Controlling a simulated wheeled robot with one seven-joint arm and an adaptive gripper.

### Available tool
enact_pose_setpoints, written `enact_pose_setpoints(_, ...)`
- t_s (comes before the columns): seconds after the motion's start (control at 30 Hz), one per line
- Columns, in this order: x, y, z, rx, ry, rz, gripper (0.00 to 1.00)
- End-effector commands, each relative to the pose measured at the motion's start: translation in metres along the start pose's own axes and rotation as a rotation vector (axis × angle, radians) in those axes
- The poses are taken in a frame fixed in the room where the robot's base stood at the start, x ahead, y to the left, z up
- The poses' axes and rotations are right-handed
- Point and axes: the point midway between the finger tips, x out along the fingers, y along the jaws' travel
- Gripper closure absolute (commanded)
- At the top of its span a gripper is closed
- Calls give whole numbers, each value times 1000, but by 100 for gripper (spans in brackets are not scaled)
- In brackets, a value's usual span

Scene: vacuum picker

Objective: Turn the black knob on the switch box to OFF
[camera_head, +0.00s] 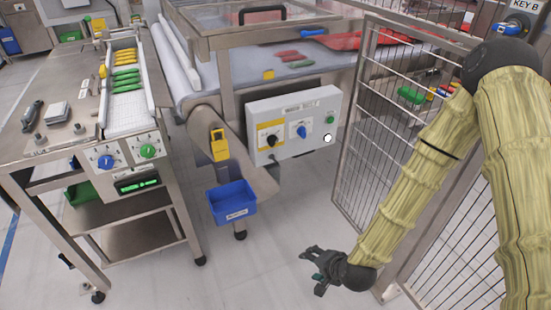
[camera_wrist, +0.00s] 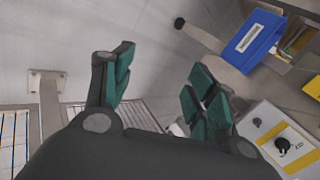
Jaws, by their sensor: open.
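The white switch box (camera_head: 299,120) hangs on the side of the conveyor machine. Its black knob (camera_head: 271,140) sits on a yellow plate at the box's left end, with a blue knob (camera_head: 301,131) and a green button (camera_head: 330,119) to the right. In the wrist view, part of the box (camera_wrist: 257,120) and the black knob (camera_wrist: 282,144) show at lower right. My gripper (camera_head: 318,268) is open and empty, low over the floor, in front of and below the box, well apart from it. In the wrist view its green-padded fingers (camera_wrist: 160,90) are spread.
A wire mesh fence (camera_head: 385,120) stands to the right, close to my arm. A steel table (camera_head: 60,130) with another control panel (camera_head: 125,162) is at left. The floor before the box is clear.

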Motion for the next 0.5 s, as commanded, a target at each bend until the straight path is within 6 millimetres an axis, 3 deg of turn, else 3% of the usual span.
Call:
enact_pose_setpoints(0.03, 18, -11, -6, 48, 12, -50, 43)
enact_pose_setpoints(0.2, 40, -67, -23, 226, 27, -212, 43)
enact_pose_setpoints(0.5, 50, -167, -59, 529, -8, -510, 43)
